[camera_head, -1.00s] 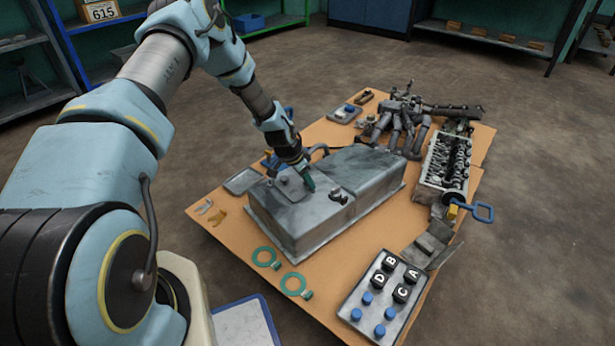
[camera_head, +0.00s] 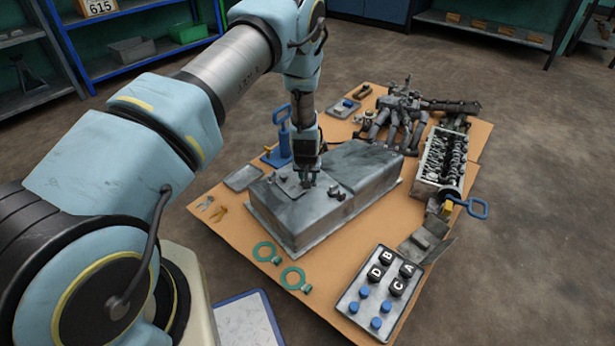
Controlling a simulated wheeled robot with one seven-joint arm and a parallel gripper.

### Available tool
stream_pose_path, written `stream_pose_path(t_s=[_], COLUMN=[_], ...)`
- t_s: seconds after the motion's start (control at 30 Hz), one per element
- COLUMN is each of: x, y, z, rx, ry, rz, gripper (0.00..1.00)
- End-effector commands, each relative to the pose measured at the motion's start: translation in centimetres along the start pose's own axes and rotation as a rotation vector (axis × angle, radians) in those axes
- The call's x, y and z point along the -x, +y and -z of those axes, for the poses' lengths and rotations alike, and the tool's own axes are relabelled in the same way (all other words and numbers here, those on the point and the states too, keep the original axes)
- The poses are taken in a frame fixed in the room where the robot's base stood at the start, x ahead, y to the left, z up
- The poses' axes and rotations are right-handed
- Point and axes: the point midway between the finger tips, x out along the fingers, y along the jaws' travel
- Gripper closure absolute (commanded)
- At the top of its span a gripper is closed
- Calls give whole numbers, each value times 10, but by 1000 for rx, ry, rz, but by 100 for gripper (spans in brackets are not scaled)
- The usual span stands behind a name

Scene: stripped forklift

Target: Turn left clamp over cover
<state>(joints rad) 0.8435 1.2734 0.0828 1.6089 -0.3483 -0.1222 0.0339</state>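A grey metal box (camera_head: 345,190) lies on the orange-brown board. A small flat cover plate (camera_head: 287,186) sits on the left part of its top. A small dark clamp-like fitting (camera_head: 338,193) stands on the box top, to the right of the plate. My gripper (camera_head: 307,186) points straight down at the right edge of the cover plate, low over the box top. Its fingertips are small and dark here, and whether they touch or hold anything cannot be told. Any left clamp there is hidden by the fingers or too small to make out.
A blue-handled tool (camera_head: 281,135) stands behind the box. Two green rings (camera_head: 267,252) lie in front. A tray of lettered black knobs and blue pegs (camera_head: 378,292) is at front right. Engine parts (camera_head: 400,115) crowd the back right.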

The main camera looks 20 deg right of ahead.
Motion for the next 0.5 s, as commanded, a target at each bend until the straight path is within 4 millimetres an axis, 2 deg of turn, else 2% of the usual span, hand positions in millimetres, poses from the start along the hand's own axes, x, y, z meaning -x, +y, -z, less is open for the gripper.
stream_pose_path(t_s=[0.2, 0.5], x=[0, 0], y=[1, 1], z=[0, 0], rx=[114, 194], ry=[0, 0], rz=[50, 82], gripper=[100, 100])
